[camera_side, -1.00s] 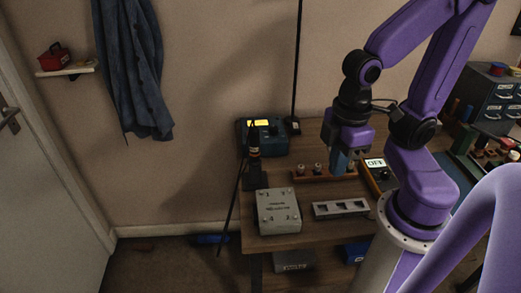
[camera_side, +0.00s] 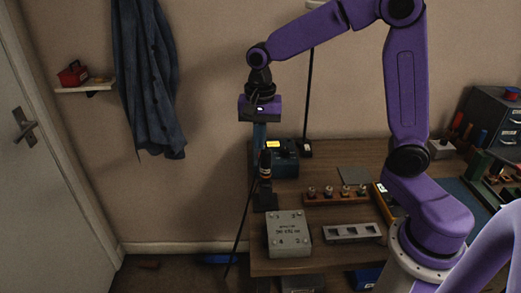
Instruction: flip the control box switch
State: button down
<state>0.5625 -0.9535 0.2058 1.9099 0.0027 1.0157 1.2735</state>
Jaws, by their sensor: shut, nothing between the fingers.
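My gripper (camera_side: 260,146) points straight down at the left end of the bench, with its blue fingers closed and empty. Its tips are just above or behind a dark upright tool (camera_side: 265,165) in a black stand; I cannot tell the depth. A yellow-edged box (camera_side: 384,194) with a white label stands right of the knob rack, partly hidden by my arm; its switch cannot be made out. It may be the control box. A grey box (camera_side: 288,236) with corner screws and printed text sits at the front left of the bench.
A wooden rack (camera_side: 318,202) holds several knobs. A grey slotted block (camera_side: 355,232) lies in front of it. A blue device (camera_side: 288,167) with a lit yellow display and a thin black pole (camera_side: 308,95) stand at the back. Bare wooden bench (camera_side: 325,262) shows along the front.

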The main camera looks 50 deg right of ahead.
jog(key=w+d+f+m, duration=0.3)
jog(key=w+d+m, duration=1)
jog(key=d+m, duration=0.2)
jog(key=shift+w+d+f+m, duration=0.2)
jog(key=shift+w+f+m, duration=0.15)
jog(key=shift+m, duration=0.55)
jog(key=shift+w+d+r, duration=0.2)
jog(key=shift+w+d, duration=0.3)
jog(key=shift+w, duration=0.05)
notch_tip(320, 180, up, 14)
jog(key=w+d, duration=0.1)
jog(key=shift+w+d, duration=0.15)
jog(key=shift+d, duration=0.05)
